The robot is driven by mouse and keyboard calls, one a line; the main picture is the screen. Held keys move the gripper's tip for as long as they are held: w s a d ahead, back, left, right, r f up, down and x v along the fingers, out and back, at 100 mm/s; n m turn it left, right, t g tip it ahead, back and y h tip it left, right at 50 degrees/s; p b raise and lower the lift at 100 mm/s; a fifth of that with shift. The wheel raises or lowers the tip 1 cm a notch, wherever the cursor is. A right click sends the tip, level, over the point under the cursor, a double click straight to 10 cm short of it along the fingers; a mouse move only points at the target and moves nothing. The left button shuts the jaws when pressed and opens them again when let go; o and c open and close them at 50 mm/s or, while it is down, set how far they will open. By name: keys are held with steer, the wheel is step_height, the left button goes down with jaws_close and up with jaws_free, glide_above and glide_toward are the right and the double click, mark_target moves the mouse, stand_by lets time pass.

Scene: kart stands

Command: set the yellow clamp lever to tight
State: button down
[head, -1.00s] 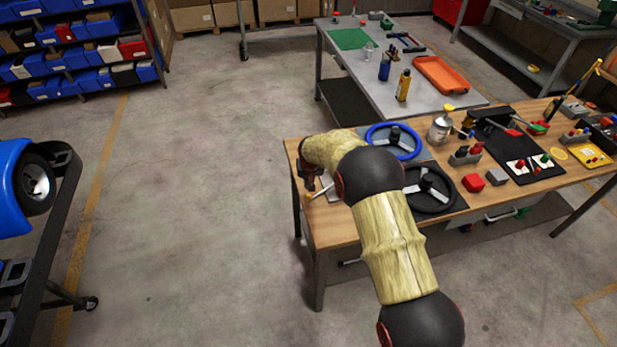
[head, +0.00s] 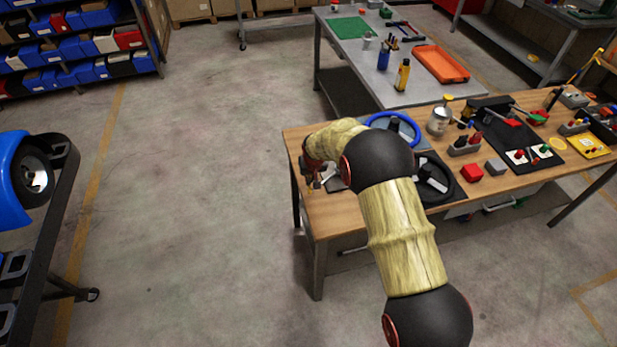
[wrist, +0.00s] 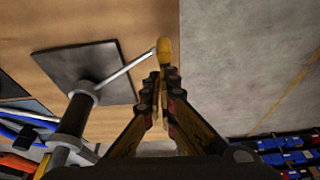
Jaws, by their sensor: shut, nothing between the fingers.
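The clamp lever is a thin metal rod (wrist: 126,71) with a yellow tip (wrist: 164,50). In the wrist view it reaches up and right from a grey collar on a metal post (wrist: 72,125), over a dark square plate (wrist: 88,72). My gripper (wrist: 161,82) is shut and empty, its fingertips just below the yellow tip in the picture. I cannot tell whether they touch it. In the head view my gripper (head: 312,172) is over the left end of the wooden bench, and my arm hides much of the clamp.
The wooden bench (head: 345,215) ends near the lever, with open floor (head: 190,200) to the left. A blue steering wheel (head: 410,123) and a black one (head: 444,184) lie beside my arm.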

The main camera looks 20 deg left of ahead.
steer(key=shift+s+d+n, duration=0.25)
steer(key=shift+d+n, duration=0.05)
steer(key=shift+d, duration=0.2)
steer(key=d+n+b, duration=0.1)
steer(key=d+b, duration=0.1)
steer(key=s+d+n+y+b, duration=0.1)
steer(key=d+n+b, duration=0.1)
steer(key=b, duration=0.1)
steer(key=s+d+n+g+b, duration=0.1)
steer(key=d+b, duration=0.1)
steer(key=shift+s+f+n, duration=0.1)
steer(key=shift+f+n, duration=0.2)
steer(key=shift+f, duration=0.05)
steer(key=d+n+b, duration=0.2)
steer(key=d+n+g+b, duration=0.1)
steer(key=d+b, duration=0.2)
steer(key=shift+r+n+y, duration=0.2)
steer(key=shift+n+y, duration=0.2)
steer(key=shift+d+r+b, duration=0.15)
steer(key=shift+d+b, duration=0.5)
steer(key=shift+d, duration=0.25)
